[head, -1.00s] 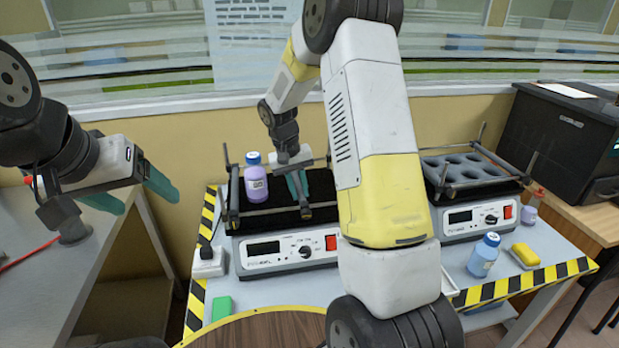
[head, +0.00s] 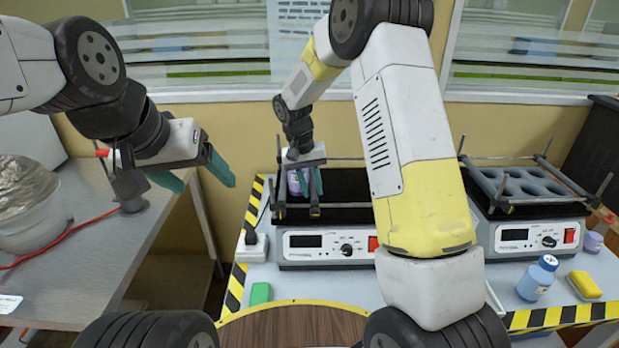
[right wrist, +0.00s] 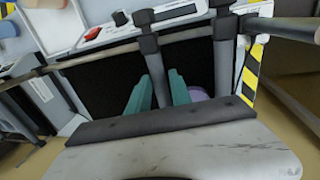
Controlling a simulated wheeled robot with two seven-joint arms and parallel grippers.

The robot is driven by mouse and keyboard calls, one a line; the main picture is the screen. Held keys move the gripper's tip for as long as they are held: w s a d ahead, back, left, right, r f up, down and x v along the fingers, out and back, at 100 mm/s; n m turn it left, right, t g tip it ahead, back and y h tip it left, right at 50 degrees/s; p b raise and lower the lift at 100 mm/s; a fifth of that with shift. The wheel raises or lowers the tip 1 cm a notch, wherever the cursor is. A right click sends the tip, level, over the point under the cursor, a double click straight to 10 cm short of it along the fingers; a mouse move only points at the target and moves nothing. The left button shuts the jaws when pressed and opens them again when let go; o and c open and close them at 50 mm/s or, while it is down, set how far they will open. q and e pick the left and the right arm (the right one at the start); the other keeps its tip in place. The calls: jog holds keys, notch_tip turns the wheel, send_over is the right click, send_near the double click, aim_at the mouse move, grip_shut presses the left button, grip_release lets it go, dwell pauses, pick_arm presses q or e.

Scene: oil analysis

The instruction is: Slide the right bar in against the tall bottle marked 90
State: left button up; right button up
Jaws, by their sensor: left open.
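The tall bottle (head: 294,184), purple with a blue cap in the earlier view, stands on the left shaker's black platform, mostly hidden behind my right gripper; its mark is not readable. Its purple side shows in the right wrist view (right wrist: 197,93). The right bar (head: 314,196) runs front to back on the platform, close right of the bottle; I cannot tell whether they touch. My right gripper (head: 311,183) points down with its green fingers either side of the bar (right wrist: 159,88), shut on it. My left gripper (head: 203,177) is open and empty above the gap between the tables.
The left bar (head: 281,190) is left of the bottle. A second shaker (head: 530,235) with a holed rack stands right. A foil-covered bowl (head: 30,205) is far left.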

jog(key=shift+o, duration=1.1)
notch_tip(320, 180, up, 8)
jog(key=a, duration=0.1)
jog(key=shift+a+f, duration=0.15)
jog(key=shift+a, duration=0.1)
jog(key=s+d+r+t+y, duration=0.3)
jog(key=s+d+r, duration=0.4)
jog(key=s+r, duration=0.5)
jog(key=s+d+r+n+t+y, duration=0.1)
jog(key=s+d+r+t, duration=0.1)
jog(key=s, duration=1.2)
jog(key=shift+s+d+t, duration=0.25)
jog(key=shift+s+t, duration=0.15)
jog(key=shift+t, duration=0.3)
jog(key=shift+o, duration=0.2)
